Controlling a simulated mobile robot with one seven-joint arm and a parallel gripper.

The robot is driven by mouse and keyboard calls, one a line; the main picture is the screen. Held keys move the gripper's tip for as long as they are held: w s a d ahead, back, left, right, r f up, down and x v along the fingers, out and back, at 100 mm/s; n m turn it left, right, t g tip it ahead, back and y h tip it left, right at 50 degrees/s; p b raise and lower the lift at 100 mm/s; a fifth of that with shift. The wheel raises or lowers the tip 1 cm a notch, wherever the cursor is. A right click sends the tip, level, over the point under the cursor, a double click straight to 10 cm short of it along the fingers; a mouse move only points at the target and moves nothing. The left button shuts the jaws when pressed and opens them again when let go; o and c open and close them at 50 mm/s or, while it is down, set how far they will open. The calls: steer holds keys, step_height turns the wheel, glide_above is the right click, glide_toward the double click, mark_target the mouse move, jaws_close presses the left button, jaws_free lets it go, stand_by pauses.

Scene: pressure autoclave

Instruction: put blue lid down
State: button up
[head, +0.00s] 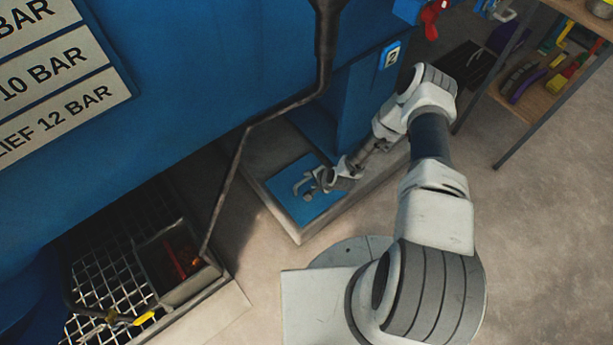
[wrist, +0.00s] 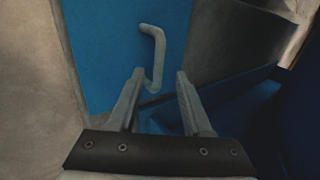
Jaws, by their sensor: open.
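The blue lid (head: 303,212) is a flat blue plate that lies on the concrete plinth beside the big blue vessel. It also fills the upper middle of the wrist view (wrist: 103,45), with its pale bent bar handle (wrist: 157,45) standing out from it. My gripper (wrist: 159,75) is open, and the lower end of the handle shows between its two fingers. I cannot tell whether the fingers touch the handle. In the head view my gripper (head: 313,184) is low over the lid and covers part of it.
The concrete plinth (head: 298,233) has a raised edge around the lid. A metal grating (head: 103,270) and a dark pit with something red lie at the lower left. A dark pipe (head: 236,165) runs down in front. A tool shelf (head: 534,100) stands at the upper right.

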steer(key=p+v, duration=0.1)
steer(key=v, duration=0.4)
steer(key=shift+s, duration=0.1)
stand_by(0.5)
